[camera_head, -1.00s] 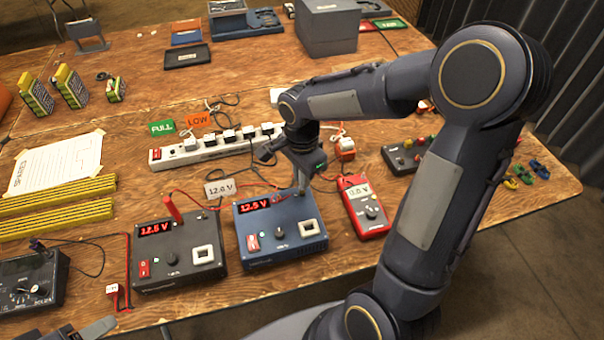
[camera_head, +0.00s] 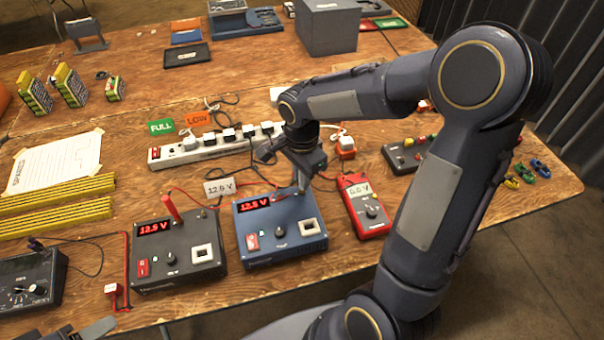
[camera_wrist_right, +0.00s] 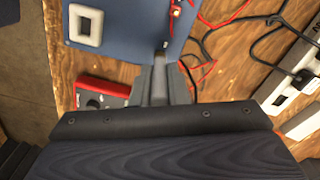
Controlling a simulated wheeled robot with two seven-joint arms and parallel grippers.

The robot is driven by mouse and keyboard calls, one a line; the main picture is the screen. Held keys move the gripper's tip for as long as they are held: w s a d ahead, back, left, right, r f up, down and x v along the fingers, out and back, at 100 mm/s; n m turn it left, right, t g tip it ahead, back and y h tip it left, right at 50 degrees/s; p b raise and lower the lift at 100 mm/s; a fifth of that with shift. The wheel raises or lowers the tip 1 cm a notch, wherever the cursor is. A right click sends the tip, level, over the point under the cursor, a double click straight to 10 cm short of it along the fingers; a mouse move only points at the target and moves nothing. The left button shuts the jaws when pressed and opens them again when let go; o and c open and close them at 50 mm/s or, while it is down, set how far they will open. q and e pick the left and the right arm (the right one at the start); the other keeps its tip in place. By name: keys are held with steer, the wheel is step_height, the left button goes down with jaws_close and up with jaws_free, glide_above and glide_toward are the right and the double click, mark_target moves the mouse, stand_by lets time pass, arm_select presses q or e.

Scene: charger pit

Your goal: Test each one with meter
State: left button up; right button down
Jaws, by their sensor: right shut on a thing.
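The red meter (camera_head: 367,208) lies right of the blue charger, its display reading about 0.0 V. The blue charger (camera_head: 285,246) and the black charger (camera_head: 180,270) stand side by side, each with a lit red display that looks like 12.5 V. A red probe-like handle (camera_head: 171,207) stands up at the black charger's back. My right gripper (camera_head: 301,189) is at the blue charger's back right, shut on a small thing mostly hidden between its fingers. In the wrist view the fingertips (camera_wrist_right: 161,58) reach the blue charger's edge. Dark parts at the bottom left may be my left gripper (camera_head: 92,330).
A white power strip (camera_head: 215,148) with several plugs lies behind the chargers. Green FULL (camera_head: 160,128) and orange LOW (camera_head: 197,118) cards stand behind it. Red and black leads cross the table. A control box (camera_head: 405,155) is at the right, a dark device (camera_head: 32,280) at the left.

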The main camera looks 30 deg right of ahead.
steer(key=c, duration=1)
jaws_free()
steer(key=shift+r+p, duration=2.9)
steer(key=shift+r, duration=0.9)
steer(key=s+a+r+n+t+y, duration=0.1)
steer(key=s+r+n+t, duration=0.1)
steer(key=s+n, duration=0.3)
steer(key=s+a+r+n+t+y, duration=0.1)
steer(key=s+r+n, duration=0.1)
steer(key=s+n, duration=0.2)
steer(key=s+a+r+n+t+y, duration=0.1)
steer(key=s+a+r+n+t, duration=0.1)
steer(key=s+n, duration=0.3)
steer(key=shift+s+r+n+t+y, duration=0.15)
steer(key=shift+s+r+y, duration=0.1)
steer(key=shift+s, duration=0.5)
steer(key=shift+s+r+n+t+y, duration=0.15)
steer(key=shift+s+r, duration=0.05)
steer(key=shift+s, duration=0.55)
